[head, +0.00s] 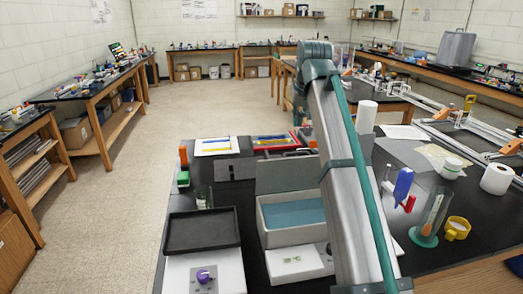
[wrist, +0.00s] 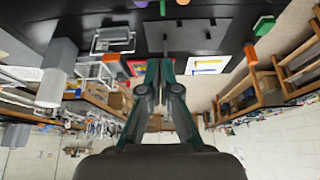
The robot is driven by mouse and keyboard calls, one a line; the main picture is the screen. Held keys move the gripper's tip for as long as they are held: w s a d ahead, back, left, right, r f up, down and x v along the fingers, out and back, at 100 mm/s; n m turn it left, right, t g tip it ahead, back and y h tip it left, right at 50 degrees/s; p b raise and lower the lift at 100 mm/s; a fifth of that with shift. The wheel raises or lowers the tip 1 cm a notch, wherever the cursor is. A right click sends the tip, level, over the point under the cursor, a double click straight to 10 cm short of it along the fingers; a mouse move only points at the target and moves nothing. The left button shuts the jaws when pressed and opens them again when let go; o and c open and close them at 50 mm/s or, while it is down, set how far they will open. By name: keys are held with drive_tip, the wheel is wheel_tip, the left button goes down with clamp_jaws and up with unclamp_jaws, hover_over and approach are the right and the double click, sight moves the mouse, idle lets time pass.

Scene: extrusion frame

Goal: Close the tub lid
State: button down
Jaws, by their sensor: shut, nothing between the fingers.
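The pale grey tub (head: 288,238) stands on the black bench in the head view, with a blue inside showing. Its lid (head: 284,175) is raised at the tub's far edge, so the tub is open. My arm crosses in front and hides the right part of the tub and lid. My gripper (wrist: 160,64) shows in the wrist view, with its fingers together and nothing between them. I cannot make it out in the head view. Neither tub nor lid can be clearly made out in the wrist view.
A black tray (head: 201,230) lies left of the tub.

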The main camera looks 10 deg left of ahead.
drive_tip(key=p, duration=0.4)
hover_over(294, 170)
drive_tip(key=w, duration=0.4)
wheel_tip(294, 170, down, 9)
drive_tip(key=shift+w+a+f, duration=0.15)
drive_tip(key=shift+a, duration=0.1)
